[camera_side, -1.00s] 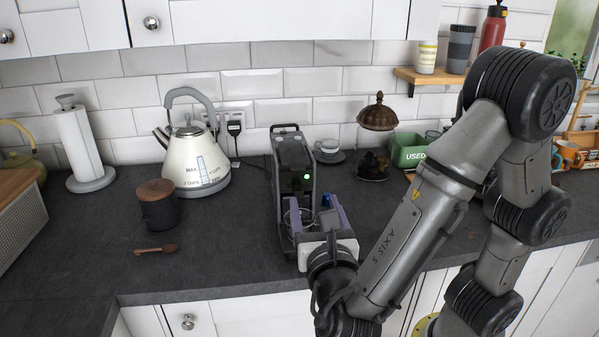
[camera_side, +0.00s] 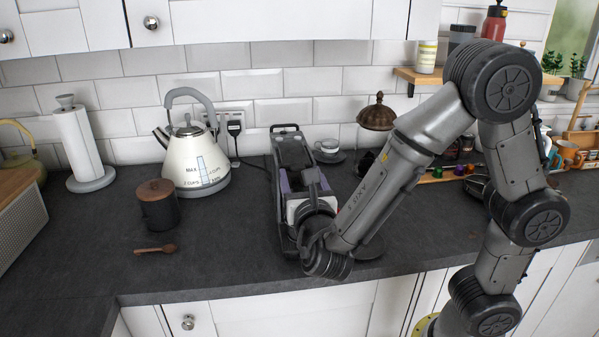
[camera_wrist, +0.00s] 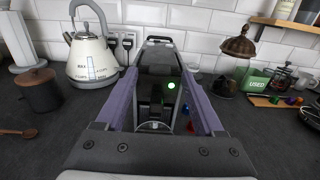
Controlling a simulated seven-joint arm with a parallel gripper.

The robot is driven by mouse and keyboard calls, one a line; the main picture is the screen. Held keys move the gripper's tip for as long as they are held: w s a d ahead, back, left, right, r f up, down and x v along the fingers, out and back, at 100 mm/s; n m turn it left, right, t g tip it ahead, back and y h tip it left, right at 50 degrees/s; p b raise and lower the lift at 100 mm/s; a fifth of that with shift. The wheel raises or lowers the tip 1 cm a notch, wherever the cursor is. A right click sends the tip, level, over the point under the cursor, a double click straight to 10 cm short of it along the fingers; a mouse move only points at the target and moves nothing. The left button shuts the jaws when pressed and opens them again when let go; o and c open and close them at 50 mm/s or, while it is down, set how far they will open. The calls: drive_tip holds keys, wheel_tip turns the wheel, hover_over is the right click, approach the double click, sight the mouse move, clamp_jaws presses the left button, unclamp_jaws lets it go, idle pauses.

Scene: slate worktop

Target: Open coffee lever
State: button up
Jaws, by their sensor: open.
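The coffee machine (camera_side: 283,158) is a narrow dark grey unit standing on the worktop, and it fills the middle of the wrist view (camera_wrist: 160,62). Its lever (camera_side: 285,127) looks like a dark loop handle lying flat along the top rear; it also shows in the wrist view (camera_wrist: 159,39). A green light glows on the machine's front. My gripper (camera_wrist: 160,75) is open, its purple fingers spread left and right in front of the machine front with nothing between them. In the side view, my gripper (camera_side: 298,182) hides the machine's lower front. Contact cannot be told.
A white kettle (camera_side: 195,160) and a dark lidded canister (camera_side: 158,207) stand left of the machine. A wooden spoon (camera_side: 155,249) lies in front. A cup on a saucer (camera_side: 328,152) and a brown-domed jar (camera_side: 377,116) are to the right. The worktop left of the machine is mostly clear.

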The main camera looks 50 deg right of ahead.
sight(294, 156)
drive_tip(key=shift+x, duration=1.05)
clamp_jaws()
idle(0.7)
